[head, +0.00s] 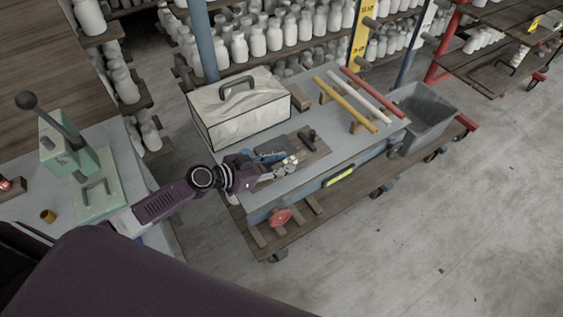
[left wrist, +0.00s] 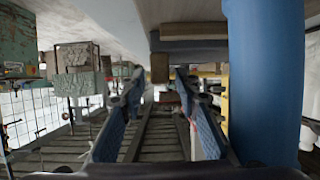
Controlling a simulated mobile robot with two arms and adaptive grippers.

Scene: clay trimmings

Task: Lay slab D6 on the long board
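My left gripper (head: 281,164) reaches in from the left over the cart top. Its blue-padded fingers stand apart, with nothing visible gripped between them; the left wrist view also shows this gap (left wrist: 156,105). A brown wooden board (head: 318,149) lies flat on the cart beside and partly under the fingers, with a small dark upright piece on it. I cannot tell whether it is the long board. I cannot identify slab D6; no label reading D6 is legible. My right gripper is not in view.
A white case (head: 240,118) with a dark handle stands behind the gripper on the grey cart top (head: 334,137). Yellow, white and red rods (head: 352,103) rest on wooden supports to the right. A grey bin (head: 428,112) is farther right. A green press (head: 68,150) stands left.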

